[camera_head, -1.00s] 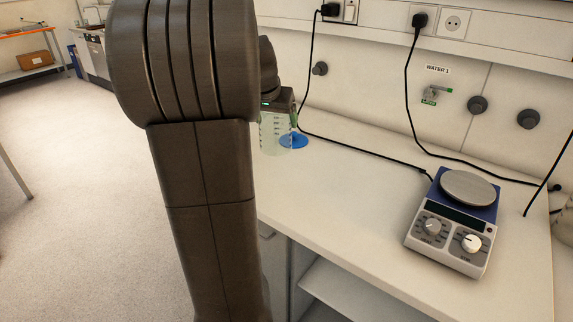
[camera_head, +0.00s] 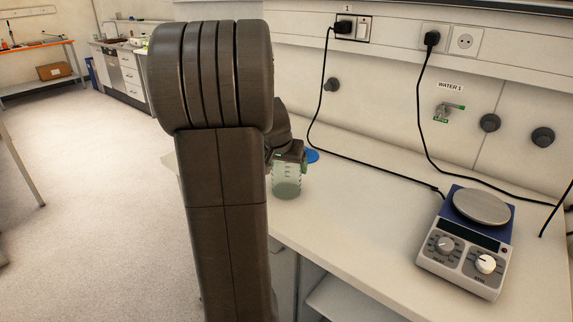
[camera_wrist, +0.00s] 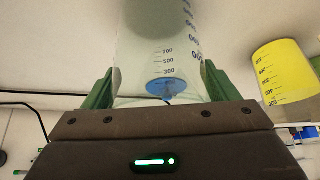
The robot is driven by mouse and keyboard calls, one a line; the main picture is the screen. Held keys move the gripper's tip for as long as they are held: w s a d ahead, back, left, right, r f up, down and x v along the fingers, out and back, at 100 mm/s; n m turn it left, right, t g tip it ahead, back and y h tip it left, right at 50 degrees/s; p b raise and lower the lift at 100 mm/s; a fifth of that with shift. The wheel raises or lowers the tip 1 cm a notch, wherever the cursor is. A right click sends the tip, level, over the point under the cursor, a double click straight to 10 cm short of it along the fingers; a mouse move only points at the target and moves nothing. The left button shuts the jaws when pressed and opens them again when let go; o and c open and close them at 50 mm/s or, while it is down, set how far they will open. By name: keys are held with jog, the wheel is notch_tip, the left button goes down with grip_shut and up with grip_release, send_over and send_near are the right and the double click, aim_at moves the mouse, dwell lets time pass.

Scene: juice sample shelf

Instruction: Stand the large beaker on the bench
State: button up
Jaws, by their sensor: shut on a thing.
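The large beaker (camera_head: 287,184) is clear, with graduation marks and a pale greenish tint. It hangs upright below my gripper (camera_head: 288,164) over the left part of the bench (camera_head: 350,215). In the wrist view the beaker (camera_wrist: 140,60) sits between the green fingers of my gripper (camera_wrist: 157,88), which are shut on it. I cannot tell whether its base touches the bench. My arm covers part of the bench's left end.
A blue disc (camera_head: 312,156) lies on the bench behind the beaker. A hotplate stirrer (camera_head: 465,243) stands at the right, with black cables behind it. A yellow graduated vessel (camera_wrist: 284,72) shows in the wrist view. The bench between beaker and stirrer is clear.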

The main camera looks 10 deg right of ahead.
jog(key=o, duration=1)
jog(key=shift+f, duration=0.15)
jog(key=shift+r, duration=0.3)
jog(key=v, duration=1.2)
jog(key=shift+f, duration=0.1)
jog(key=shift+a, duration=0.1)
